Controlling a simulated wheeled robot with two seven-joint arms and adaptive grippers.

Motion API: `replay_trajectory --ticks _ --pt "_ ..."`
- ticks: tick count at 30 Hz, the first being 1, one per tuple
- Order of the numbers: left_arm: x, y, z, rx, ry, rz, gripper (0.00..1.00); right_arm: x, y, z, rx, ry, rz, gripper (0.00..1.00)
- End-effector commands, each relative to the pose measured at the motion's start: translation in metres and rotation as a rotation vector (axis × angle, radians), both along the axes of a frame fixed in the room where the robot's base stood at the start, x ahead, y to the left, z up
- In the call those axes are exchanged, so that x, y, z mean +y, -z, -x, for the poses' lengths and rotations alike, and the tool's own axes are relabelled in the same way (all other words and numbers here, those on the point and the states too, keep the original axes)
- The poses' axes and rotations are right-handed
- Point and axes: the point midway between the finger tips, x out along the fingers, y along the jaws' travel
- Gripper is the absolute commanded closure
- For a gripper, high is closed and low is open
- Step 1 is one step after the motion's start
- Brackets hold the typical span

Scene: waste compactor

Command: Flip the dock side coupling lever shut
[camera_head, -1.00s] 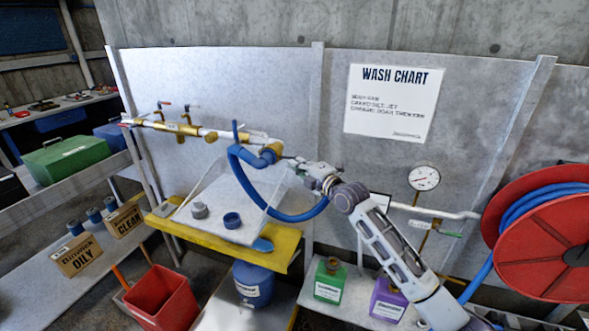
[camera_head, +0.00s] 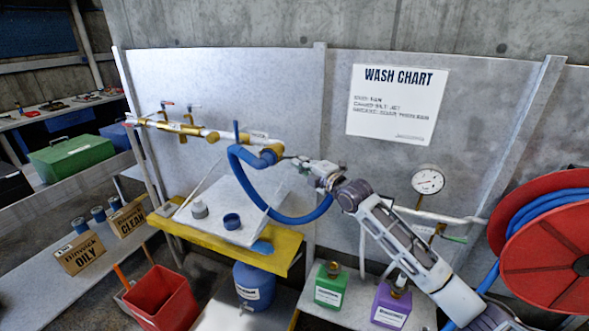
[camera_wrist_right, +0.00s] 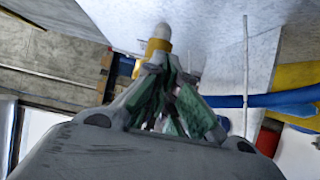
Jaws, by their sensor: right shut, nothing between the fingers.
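The brass coupling (camera_head: 268,157) sits at the right end of the wall pipe, where the blue hose (camera_head: 297,217) joins it. A thin blue lever-like piece (camera_head: 236,131) stands upright just left of it. I cannot tell for certain which lever is the dock side one. My right gripper (camera_head: 296,161) is just right of the coupling; contact cannot be told. In the right wrist view its green-padded fingers (camera_wrist_right: 172,98) are shut and empty. A brass piece with a white tip (camera_wrist_right: 157,47) shows just beyond them. My left gripper is out of view.
A yellow-edged shelf (camera_head: 190,231) with a grey board lies below the pipe. The blue hose hangs in a loop under my right gripper. A red hose reel (camera_head: 537,265) is at the right. A pressure gauge (camera_head: 428,181) is on the wall. Bottles stand below.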

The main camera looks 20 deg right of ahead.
Motion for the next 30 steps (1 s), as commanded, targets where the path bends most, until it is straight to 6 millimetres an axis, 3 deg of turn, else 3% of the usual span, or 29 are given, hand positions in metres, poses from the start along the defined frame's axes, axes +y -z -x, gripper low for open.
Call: replay_trajectory --ticks 15,30 --pt "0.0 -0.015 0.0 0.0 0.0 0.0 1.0 -0.019 -0.003 -0.029 0.0 0.006 0.005 1.0" --pt "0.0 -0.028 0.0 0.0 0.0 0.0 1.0 -0.022 -0.001 -0.047 0.0 0.004 0.001 1.0"
